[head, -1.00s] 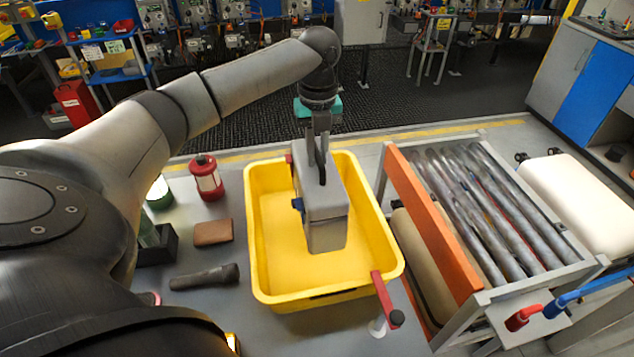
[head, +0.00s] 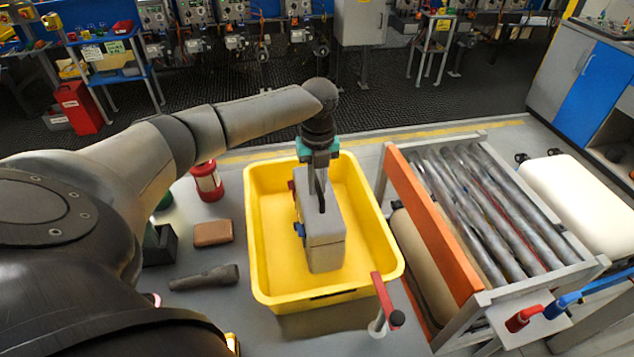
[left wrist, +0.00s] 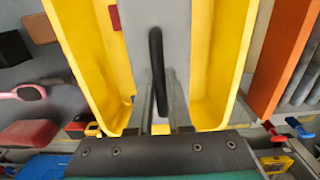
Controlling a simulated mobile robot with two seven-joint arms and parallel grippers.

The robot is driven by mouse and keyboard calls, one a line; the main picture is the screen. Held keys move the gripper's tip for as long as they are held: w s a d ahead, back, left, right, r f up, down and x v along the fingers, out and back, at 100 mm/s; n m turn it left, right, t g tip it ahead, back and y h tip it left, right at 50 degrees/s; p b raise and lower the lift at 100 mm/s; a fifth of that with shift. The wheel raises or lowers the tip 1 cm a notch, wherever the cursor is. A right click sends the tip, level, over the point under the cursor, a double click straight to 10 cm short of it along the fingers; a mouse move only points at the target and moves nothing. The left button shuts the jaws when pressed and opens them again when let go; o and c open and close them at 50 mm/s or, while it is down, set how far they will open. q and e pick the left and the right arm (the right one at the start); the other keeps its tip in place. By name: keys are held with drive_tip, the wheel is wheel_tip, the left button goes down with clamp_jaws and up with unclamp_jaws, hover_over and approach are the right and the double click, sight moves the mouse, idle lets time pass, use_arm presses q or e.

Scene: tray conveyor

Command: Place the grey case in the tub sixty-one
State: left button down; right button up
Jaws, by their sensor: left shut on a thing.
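I see no readable number on the tub. My left gripper (head: 320,192) is above the case and shut on its dark top handle. The handle also shows in the left wrist view (left wrist: 157,62), between the tub's yellow walls (left wrist: 222,75). The case's underside is hidden, so I cannot tell whether it touches the tub floor. My right gripper is not in view.
A roller conveyor (head: 490,205) with an orange side board (head: 437,225) stands right of the tub. Left of it are a red lantern (head: 207,182), a brown wallet-like block (head: 213,233) and a dark flashlight (head: 204,278). A red-handled lever (head: 386,298) stands at its front right corner.

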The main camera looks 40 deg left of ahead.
use_arm(q)
drive_tip(key=c, duration=0.8)
unclamp_jaws()
drive_tip(key=shift+c, duration=0.2)
wheel_tip(320, 180, up, 12)
drive_tip(key=shift+d+r, duration=0.1)
